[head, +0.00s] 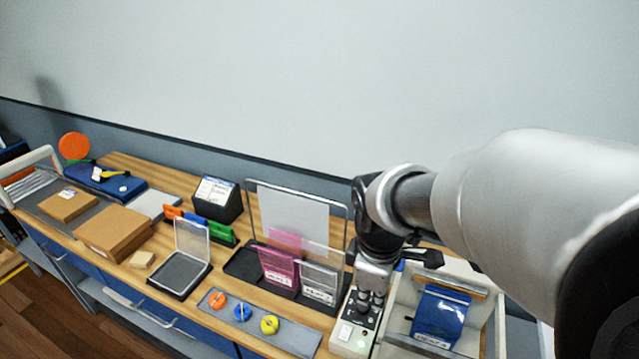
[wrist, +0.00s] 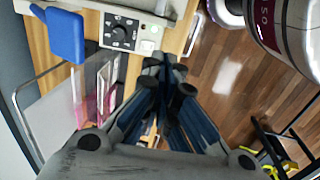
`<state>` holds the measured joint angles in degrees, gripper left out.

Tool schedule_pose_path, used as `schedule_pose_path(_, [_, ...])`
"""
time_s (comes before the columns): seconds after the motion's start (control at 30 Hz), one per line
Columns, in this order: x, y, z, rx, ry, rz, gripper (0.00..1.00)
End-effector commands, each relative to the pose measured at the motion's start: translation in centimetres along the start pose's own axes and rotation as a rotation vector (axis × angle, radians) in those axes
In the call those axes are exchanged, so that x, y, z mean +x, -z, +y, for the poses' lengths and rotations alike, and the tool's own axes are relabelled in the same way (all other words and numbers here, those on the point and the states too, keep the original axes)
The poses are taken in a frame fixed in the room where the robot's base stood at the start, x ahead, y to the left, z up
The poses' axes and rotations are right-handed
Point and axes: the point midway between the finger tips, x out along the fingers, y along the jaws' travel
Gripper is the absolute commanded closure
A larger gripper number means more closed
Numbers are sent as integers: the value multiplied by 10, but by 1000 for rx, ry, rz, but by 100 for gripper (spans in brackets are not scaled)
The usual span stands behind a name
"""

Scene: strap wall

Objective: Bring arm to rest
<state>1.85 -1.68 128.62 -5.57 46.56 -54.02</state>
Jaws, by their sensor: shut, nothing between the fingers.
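My arm (head: 540,210) reaches in from the right in the head view. My gripper (head: 366,298) hangs from its end, pointing down in front of the switch box at the bench's right part. In the wrist view my gripper (wrist: 165,75) has its fingers together, with nothing held between them. A strip of wooden bench edge and brown floor lies behind the fingertips there. I cannot tell the exact height of the fingertips above the bench.
The wooden bench (head: 150,172) carries a cardboard box (head: 112,232), a clear-lidded case (head: 182,268), a clear stand with pink and white cards (head: 280,268), a mat (head: 295,342) with three coloured knobs, and a control box (head: 352,335). The wall above is bare.

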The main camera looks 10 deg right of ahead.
Motion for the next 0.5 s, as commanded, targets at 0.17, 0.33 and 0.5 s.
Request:
schedule_pose_path(0.17, [0,0,0,3,-1,1,100])
schedule_pose_path(0.33, [-1,-6,-15,125,-31,33,100])
schedule_pose_path(0.5, [0,-21,-55,435,-79,122,100])
